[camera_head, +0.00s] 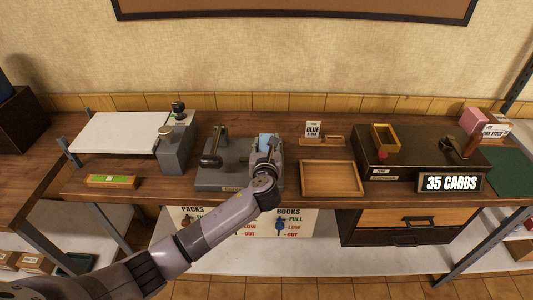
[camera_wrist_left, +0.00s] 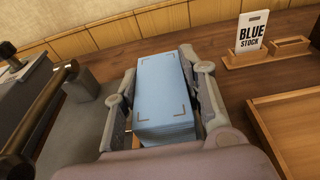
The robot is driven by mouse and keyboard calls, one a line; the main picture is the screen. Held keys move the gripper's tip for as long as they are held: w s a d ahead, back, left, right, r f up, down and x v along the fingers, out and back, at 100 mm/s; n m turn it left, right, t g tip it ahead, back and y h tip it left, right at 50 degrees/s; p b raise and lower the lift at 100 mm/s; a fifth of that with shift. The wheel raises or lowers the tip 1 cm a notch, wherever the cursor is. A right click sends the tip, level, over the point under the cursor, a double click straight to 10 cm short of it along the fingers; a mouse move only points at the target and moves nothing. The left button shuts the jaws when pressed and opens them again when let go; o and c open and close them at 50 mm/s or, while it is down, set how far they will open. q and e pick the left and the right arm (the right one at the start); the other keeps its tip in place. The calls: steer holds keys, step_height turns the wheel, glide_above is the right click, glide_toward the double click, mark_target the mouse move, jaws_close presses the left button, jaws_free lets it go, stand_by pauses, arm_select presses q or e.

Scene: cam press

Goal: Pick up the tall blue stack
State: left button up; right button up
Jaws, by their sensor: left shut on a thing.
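The tall blue stack (camera_wrist_left: 164,95) fills the space between the two fingers of my left gripper (camera_wrist_left: 163,102) in the left wrist view. The gripper is shut on it, one finger on each side. In the head view, a bit of the blue stack (camera_head: 266,139) shows above my left gripper (camera_head: 265,158), at the right part of a grey press (camera_head: 215,176). The wrist hides most of the stack's lower part, so I cannot tell whether it rests on the press or is lifted. My right gripper is not in view.
A dark press handle (camera_head: 212,150) stands left of my gripper. To the right are a "BLUE STOCK" sign (camera_head: 313,130) on a wooden holder and an empty wooden tray (camera_head: 331,178). Farther right is a dark box with a "35 CARDS" sign (camera_head: 451,183).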

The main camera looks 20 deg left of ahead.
arm_select(q)
jaws_close()
steer(key=shift+r, duration=0.1)
